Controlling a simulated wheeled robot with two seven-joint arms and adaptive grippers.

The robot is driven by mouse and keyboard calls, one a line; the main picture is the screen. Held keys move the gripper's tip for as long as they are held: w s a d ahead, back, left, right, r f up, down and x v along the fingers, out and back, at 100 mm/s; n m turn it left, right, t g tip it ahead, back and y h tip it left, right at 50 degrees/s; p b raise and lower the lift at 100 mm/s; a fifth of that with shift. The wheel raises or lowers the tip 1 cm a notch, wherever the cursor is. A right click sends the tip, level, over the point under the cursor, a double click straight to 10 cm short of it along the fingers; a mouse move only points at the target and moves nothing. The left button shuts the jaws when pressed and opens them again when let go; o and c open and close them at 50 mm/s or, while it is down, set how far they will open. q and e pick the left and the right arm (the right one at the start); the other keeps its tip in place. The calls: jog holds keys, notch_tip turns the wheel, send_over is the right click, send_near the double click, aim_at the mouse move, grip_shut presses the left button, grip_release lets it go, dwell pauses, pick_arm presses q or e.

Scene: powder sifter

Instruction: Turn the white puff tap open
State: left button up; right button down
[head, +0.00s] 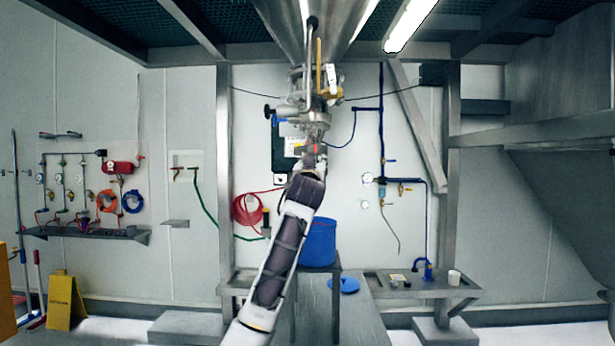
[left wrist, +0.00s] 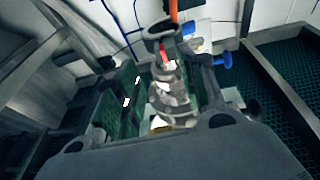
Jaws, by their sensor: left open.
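A small white tap handle (head: 331,78) shows in the head view, on the metal valve assembly (head: 300,98) under the hopper, beside a yellow upright part. My left gripper (head: 311,143) is raised just below that assembly, and its fingers are hard to make out there. In the left wrist view the dark fingers of my left gripper (left wrist: 167,88) stand apart, with grey metal fittings (left wrist: 172,100) seen between them. I cannot tell whether they touch. I cannot pick out the white tap surely in the left wrist view. My right gripper is not in view.
The steel hopper (head: 290,30) hangs above. A blue bin (head: 320,243) stands below, behind my arm. A steel bench (head: 450,288) is at the right.

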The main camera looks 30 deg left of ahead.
pick_arm(q)
jog(key=shift+w+a+f, duration=0.1)
jog(key=shift+a+f, duration=0.2)
jog(key=shift+f, duration=0.35)
jog(key=shift+w+a+f, duration=0.1)
jog(key=shift+a+f, duration=0.2)
jog(key=shift+f, duration=0.35)
